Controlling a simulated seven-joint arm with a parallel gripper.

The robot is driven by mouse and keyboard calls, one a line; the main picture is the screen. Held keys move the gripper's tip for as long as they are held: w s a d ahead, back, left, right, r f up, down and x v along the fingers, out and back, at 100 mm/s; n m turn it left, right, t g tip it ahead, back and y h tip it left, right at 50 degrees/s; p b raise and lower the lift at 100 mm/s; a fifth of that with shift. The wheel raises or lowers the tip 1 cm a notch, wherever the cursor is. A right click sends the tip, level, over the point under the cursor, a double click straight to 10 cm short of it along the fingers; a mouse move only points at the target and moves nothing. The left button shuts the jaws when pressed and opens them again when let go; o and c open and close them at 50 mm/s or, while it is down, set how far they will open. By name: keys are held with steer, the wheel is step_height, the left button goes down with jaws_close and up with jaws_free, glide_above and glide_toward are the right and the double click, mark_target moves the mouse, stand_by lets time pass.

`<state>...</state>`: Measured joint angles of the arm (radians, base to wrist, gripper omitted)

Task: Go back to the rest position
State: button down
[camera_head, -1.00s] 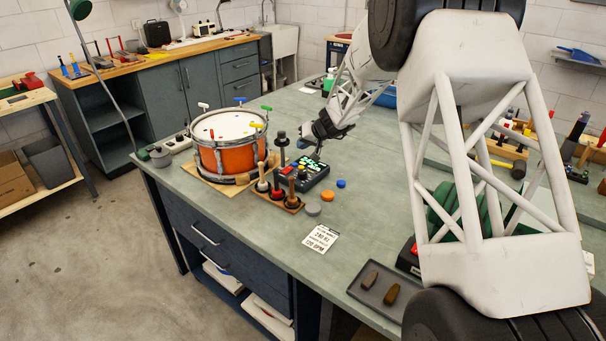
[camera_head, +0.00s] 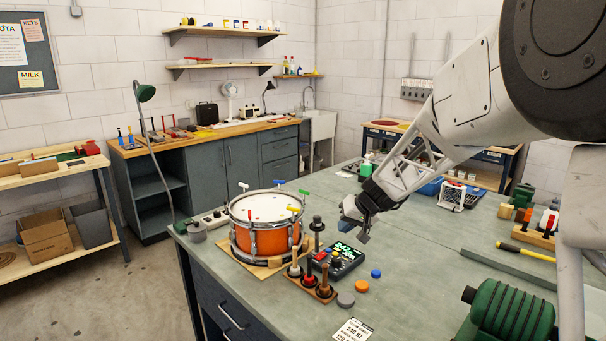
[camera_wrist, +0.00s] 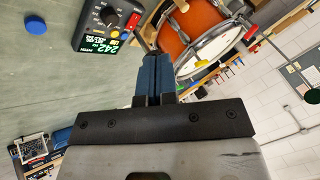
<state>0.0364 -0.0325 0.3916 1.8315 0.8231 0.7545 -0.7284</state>
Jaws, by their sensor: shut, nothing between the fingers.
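My gripper (camera_head: 362,236) is raised above the bench, just right of the drum and over the area behind the digital meter. In the wrist view its blue fingers (camera_wrist: 152,75) are together with nothing between them. The orange drum (camera_head: 266,224) stands on a wooden board, with coloured-handled keys around its rim; it also shows in the wrist view (camera_wrist: 190,28). The dark meter (camera_head: 346,258) has a lit green display, and the wrist view shows it (camera_wrist: 105,22) reading 242.
A wooden holder (camera_head: 312,288) with upright tools stands in front of the meter. Orange, grey and blue caps (camera_head: 376,273) lie right of it. A white card (camera_head: 353,331) is at the front. A green ribbed object (camera_head: 505,318) is at right. The bench middle is clear.

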steer(key=s+d+r+h, duration=0.1)
steer(key=s+d+h, duration=0.1)
steer(key=s, duration=1.3)
steer(key=s+d+r+m+g+h, duration=0.1)
steer(key=s+d+r+h, duration=0.1)
steer(key=s, duration=1.3)
steer(key=s+d+r+h, duration=0.1)
steer(key=s+d+h, duration=0.1)
steer(key=s, duration=1.3)
steer(key=shift+s+d+r+m+g, duration=0.15)
steer(key=shift+s+d+m+g, duration=0.15)
steer(key=shift+m, duration=0.1)
